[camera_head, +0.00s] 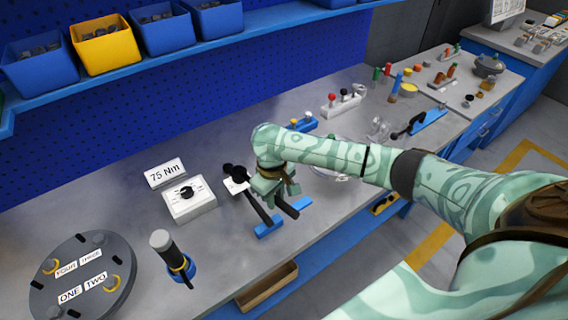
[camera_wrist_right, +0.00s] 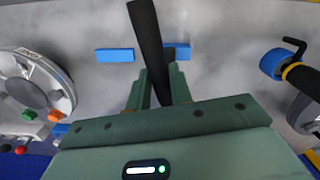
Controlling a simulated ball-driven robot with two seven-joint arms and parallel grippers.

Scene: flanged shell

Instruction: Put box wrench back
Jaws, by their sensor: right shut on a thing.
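The box wrench shows in the right wrist view as a long dark bar (camera_wrist_right: 147,40) between the fingers of my right gripper (camera_wrist_right: 157,75). In the head view my right gripper (camera_head: 272,193) is over the bench, shut on the wrench. Dark bar shapes stick out below it; which belong to the wrench is hard to tell. Two blue rest blocks lie under it, one at the left (camera_head: 268,229) and one at the right (camera_head: 300,203). The bar passes over or beside the gap between them, and the wrench's far end is hidden. My left gripper is not in view.
A white dial box (camera_head: 190,202) with a "75 Nm" sign (camera_head: 165,173) stands to the left. A dark-handled tool in a blue ring (camera_head: 180,267) stands nearer the front. A round grey plate (camera_head: 82,278) lies at far left. Blue and yellow bins (camera_head: 104,45) sit on the shelf.

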